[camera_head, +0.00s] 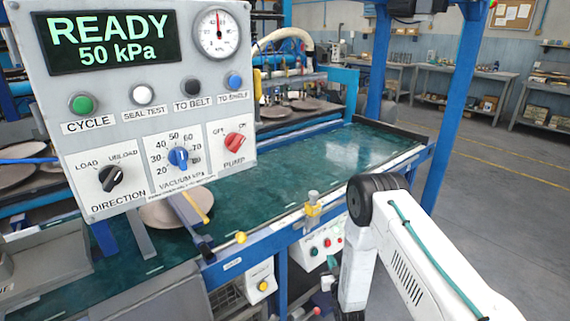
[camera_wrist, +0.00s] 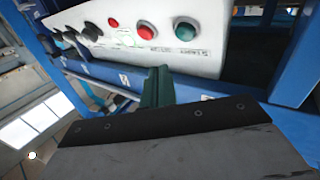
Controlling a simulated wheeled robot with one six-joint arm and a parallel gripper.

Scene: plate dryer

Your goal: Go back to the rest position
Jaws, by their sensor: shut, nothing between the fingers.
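My white arm comes in at the lower right of the head view and bends down in front of the machine. My gripper (camera_wrist: 157,84) shows in the wrist view as dark green fingers, shut and empty. It is in front of a white button box (camera_wrist: 145,35) with a green button, red buttons and dark knobs. I cannot tell whether the fingertips touch the box or the blue frame below it. In the head view the gripper is small, low beside my forearm, and partly hidden. The button box (camera_head: 318,246) shows there too, below the belt edge.
A large grey control panel (camera_head: 140,135) reads READY 50 kPa at the left. Behind it lies a green belt (camera_head: 300,165) with a blue frame. Round brown plates (camera_head: 165,212) lie around it. A blue post (camera_head: 458,100) stands right of the belt. Grey floor (camera_head: 490,210) is open at the right.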

